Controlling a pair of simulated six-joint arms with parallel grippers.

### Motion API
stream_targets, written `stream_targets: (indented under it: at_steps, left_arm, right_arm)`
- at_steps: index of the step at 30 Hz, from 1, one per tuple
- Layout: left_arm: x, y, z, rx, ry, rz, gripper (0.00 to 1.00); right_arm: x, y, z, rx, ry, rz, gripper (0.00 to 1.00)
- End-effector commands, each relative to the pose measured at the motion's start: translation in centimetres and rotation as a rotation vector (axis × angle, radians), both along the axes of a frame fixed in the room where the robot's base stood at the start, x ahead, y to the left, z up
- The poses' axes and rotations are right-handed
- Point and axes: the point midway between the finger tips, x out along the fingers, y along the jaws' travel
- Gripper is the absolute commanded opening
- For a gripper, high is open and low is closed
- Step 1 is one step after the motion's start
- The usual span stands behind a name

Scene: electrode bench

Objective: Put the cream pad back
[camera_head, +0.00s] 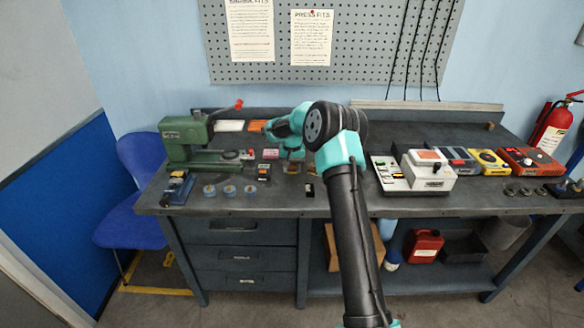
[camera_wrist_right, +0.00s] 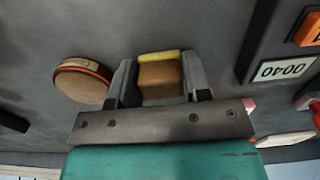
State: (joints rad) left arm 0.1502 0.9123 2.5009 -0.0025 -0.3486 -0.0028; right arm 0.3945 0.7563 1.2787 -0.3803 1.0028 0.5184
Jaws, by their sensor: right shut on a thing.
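My right gripper (camera_wrist_right: 160,82) is shut on a tan block with a pale yellow edge (camera_wrist_right: 160,58), which sits between its two fingers. It may be the cream pad; its shade looks browner here, so I cannot be sure. In the head view my right gripper (camera_head: 292,156) is low over the middle of the bench, and what it holds is mostly hidden. A round tan disc with a red-brown rim (camera_wrist_right: 82,80) lies beside the left finger in the wrist view, apart from it. My left gripper is not in view.
A green press (camera_head: 187,140) stands at the left of the bench (camera_head: 345,205). A white device (camera_head: 428,172) and a yellow meter (camera_head: 488,162) stand at the right. Several blue-rimmed discs (camera_head: 229,190) lie near the front left edge.

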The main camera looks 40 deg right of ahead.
Motion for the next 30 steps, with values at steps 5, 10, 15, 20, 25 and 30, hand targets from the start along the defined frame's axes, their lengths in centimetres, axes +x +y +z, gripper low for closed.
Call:
stream_targets:
  at_steps: [5, 10, 15, 20, 25, 30]
  left_arm:
    - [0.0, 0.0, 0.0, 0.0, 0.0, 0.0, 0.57]
    - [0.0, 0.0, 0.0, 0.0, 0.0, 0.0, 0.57]
    - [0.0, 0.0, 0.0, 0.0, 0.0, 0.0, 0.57]
    - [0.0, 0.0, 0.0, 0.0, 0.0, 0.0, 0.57]
    - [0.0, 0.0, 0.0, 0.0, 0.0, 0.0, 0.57]
    - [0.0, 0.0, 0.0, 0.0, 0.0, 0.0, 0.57]
  right_arm:
    - [0.0, 0.0, 0.0, 0.0, 0.0, 0.0, 0.59]
    - [0.0, 0.0, 0.0, 0.0, 0.0, 0.0, 0.69]
    - [0.0, 0.0, 0.0, 0.0, 0.0, 0.0, 0.69]
    - [0.0, 0.0, 0.6, -0.001, -0.001, 0.0, 0.69]
    - [0.0, -0.1, 2.7, -0.001, -0.003, -0.002, 0.69]
    - [0.1, 0.0, 5.8, -0.001, -0.004, -0.001, 0.69]
